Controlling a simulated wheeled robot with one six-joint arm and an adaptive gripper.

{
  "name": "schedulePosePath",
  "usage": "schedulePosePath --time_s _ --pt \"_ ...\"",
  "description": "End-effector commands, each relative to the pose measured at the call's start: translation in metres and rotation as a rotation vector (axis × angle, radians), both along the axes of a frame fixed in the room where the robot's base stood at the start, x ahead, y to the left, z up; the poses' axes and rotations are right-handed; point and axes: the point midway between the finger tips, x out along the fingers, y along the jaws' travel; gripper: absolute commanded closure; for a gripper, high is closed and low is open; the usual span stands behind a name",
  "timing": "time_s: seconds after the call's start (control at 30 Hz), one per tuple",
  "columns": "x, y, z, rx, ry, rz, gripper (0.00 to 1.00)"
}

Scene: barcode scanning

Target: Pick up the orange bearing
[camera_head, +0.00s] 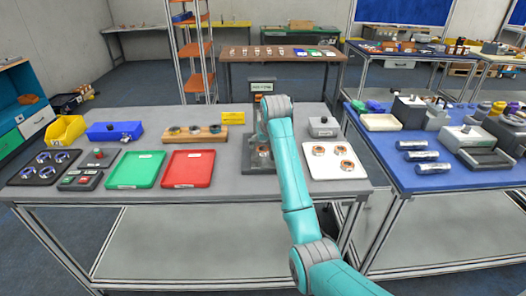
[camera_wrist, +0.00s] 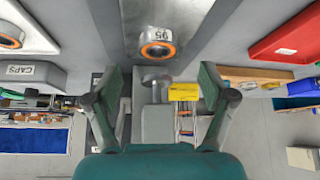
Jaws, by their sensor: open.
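An orange-ringed bearing (camera_wrist: 157,50) with a metal centre sits on the grey fixture (camera_wrist: 190,25), beside a small numbered label. It lies between and just beyond my open fingertips in the wrist view; neither finger touches it. My gripper (camera_wrist: 160,82) is open and empty. In the head view the fixture (camera_head: 258,168) stands mid-table, partly hidden by my arm. Several other bearings (camera_head: 346,165) with orange or copper-coloured rings lie on the white tray (camera_head: 330,174) to its right. One of these (camera_wrist: 10,38) shows at the wrist view's left edge.
A wooden rack (camera_head: 185,138) with bearings stands to the left. A red tray (camera_head: 188,170) and a green tray (camera_head: 135,171) lie in front. A grey box marked CAPS (camera_wrist: 25,72) stands beside the fixture. A small display (camera_head: 262,86) rises behind it.

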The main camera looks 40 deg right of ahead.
Motion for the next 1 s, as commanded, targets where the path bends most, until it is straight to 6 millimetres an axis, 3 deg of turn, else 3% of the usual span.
schedulePosePath --time_s 0.3,0.67,0.9,1.0 --pt "0.018 -0.011 -0.036 0.001 0.003 0.0 0.18" --pt "0.022 -0.013 -0.042 0.0 0.001 0.0 0.2" --pt "0.022 -0.013 -0.042 0.0 0.001 0.0 0.8" --pt "0.022 -0.013 -0.042 0.0 0.0 0.0 0.94"
